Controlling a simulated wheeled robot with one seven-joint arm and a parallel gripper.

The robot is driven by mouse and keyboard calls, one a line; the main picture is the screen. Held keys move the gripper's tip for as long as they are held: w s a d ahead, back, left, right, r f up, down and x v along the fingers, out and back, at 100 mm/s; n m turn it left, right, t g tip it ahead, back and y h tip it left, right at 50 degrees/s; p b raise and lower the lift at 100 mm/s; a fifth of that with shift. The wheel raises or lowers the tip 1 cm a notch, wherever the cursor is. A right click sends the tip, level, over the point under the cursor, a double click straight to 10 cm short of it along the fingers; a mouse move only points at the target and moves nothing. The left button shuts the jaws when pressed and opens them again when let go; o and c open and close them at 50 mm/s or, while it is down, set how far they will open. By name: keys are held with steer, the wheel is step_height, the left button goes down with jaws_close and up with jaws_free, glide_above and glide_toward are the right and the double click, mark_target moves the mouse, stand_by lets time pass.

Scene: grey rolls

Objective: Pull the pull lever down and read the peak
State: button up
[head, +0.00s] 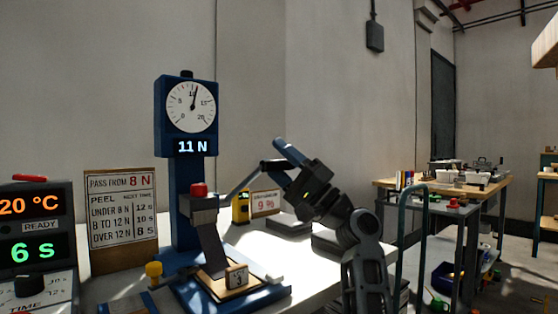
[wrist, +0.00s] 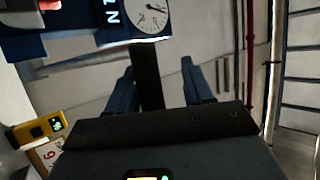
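The blue force tester (head: 186,190) stands on the white table with a round dial (head: 191,106). The dial needle points just past 10, and its display (head: 191,147) reads 11 N. The pull lever (head: 241,181) is a grey rod rising to the right from the tester, with a black grip at its end. My gripper (head: 287,163) is at that grip. In the wrist view the black grip (wrist: 148,75) lies between my two blue fingers (wrist: 162,88). A gap shows on the right of the grip; contact on the left is unclear.
A card (head: 122,215) beside the tester says "PASS FROM 8 N". The heater box (head: 38,240) at the left shows 20 °C, READY and 6 s. A yellow device (head: 241,207) and a 9 % sign (head: 265,203) stand behind the lever. A cluttered workbench (head: 400,186) is at right.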

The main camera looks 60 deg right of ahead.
steer(key=v, duration=0.7)
steer(key=shift+s+f, duration=0.2)
steer(key=shift+s, duration=0.1)
steer(key=shift+d, duration=0.1)
